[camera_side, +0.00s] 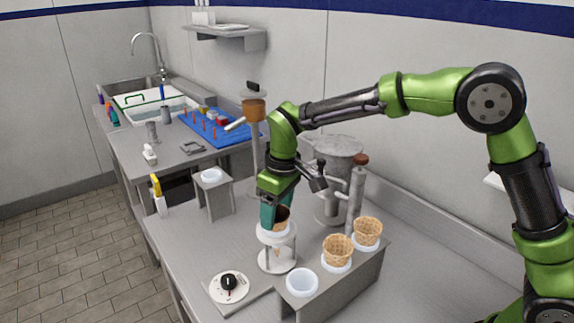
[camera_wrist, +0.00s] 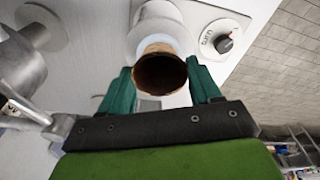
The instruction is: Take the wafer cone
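The wafer cone (camera_side: 283,217) is tan with a dark inside. It stands upright in a white ring stand (camera_side: 277,265), its tip showing below the ring. In the wrist view the cone (camera_wrist: 160,73) shows its round open mouth toward me. My gripper (camera_side: 272,214) is down at the cone. Its two teal fingers (camera_wrist: 161,80) stand on either side of the cone, close to its wall. Whether they touch it or leave a small gap is not clear.
Two waffle cups (camera_side: 338,250) and a white empty cup (camera_side: 302,282) sit on a grey rack to the right. A white plate with a black knob marked "turn" (camera_side: 229,287) is in front. A metal pot (camera_side: 338,160) and a post with a brown top (camera_side: 357,190) stand behind.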

